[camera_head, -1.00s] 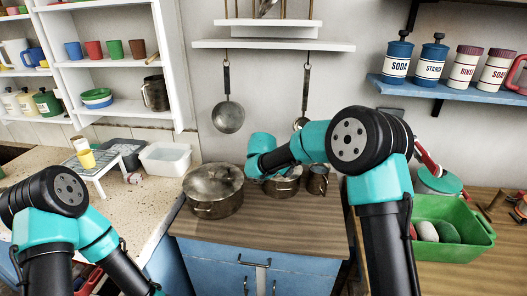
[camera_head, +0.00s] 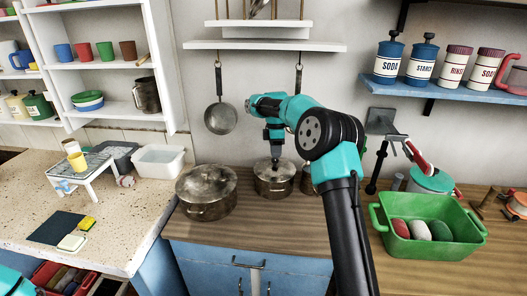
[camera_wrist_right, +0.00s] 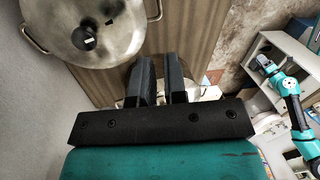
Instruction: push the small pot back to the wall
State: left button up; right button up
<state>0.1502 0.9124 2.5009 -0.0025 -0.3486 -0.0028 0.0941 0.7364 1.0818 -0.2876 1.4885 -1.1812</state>
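The small pot (camera_head: 273,182), a metal lidded pot, stands on the wooden counter between the large pot and a small metal vessel. My right gripper (camera_head: 275,157) points down over its lid, close to the knob; whether it touches cannot be told. In the right wrist view the two dark fingers (camera_wrist_right: 158,80) are apart by a narrow gap, with no object held between them. A round metal lid with a dark knob (camera_wrist_right: 85,35) shows there; I cannot tell which pot it belongs to.
The large pot (camera_head: 207,195) stands close on the left. The small metal vessel (camera_head: 307,182) on the right is partly hidden by my right arm. The wall rises behind, with a hanging ladle (camera_head: 221,118). A green tub (camera_head: 430,245) is at right. The counter in front is clear.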

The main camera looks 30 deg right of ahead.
jog(key=shift+f, duration=0.1)
dwell(0.3)
jog(key=s+f, duration=0.1)
jog(key=f, duration=0.4)
jog(key=s+a+f, duration=0.1)
jog(key=f, duration=0.5)
jog(key=s+f, duration=0.1)
jog(key=f, duration=0.5)
jog(key=shift+a, duration=0.15)
jog(key=shift+c, duration=0.2)
jog(key=shift+r, duration=0.1)
grip_shut()
jog(key=shift+s, duration=0.1)
jog(key=shift+s+d, duration=0.5)
jog(key=shift+d, duration=0.15)
